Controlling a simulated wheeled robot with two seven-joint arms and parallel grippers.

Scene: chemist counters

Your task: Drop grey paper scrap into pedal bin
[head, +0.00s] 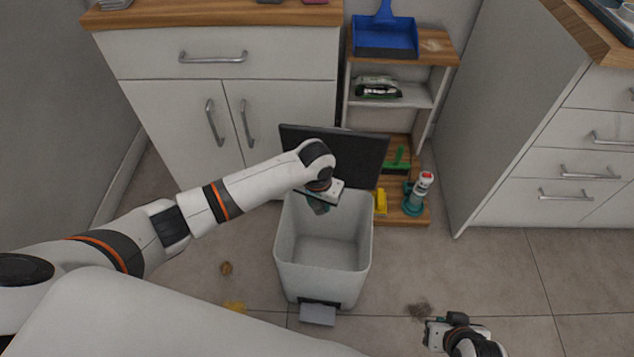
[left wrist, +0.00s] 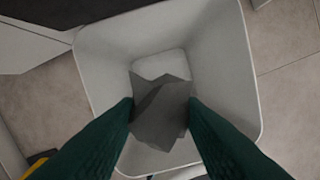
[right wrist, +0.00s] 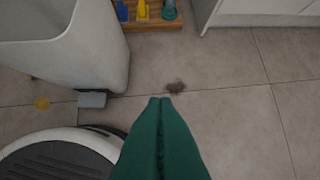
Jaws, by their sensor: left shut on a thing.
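The white pedal bin (head: 322,270) stands on the floor with its dark lid (head: 345,150) raised at the back. My left gripper (head: 320,208) is over the bin's opening, near its back rim. In the left wrist view its green fingers are shut on the grey paper scrap (left wrist: 160,108), a crumpled sheet held above the bin (left wrist: 240,60). The inside of the bin looks empty, though the scrap hides part of its floor. My right gripper (right wrist: 160,100) has its fingers together, with nothing visible between them, low over the floor to the right of the bin.
A small shelf (head: 412,97) with a blue dustpan (head: 385,35) and a green bottle (head: 417,194) stands behind the bin. White cabinets (head: 230,85) flank it. A brown dirt patch (head: 419,310), a brown crumpled bit (head: 226,268) and a yellow spot (head: 235,307) lie on the floor.

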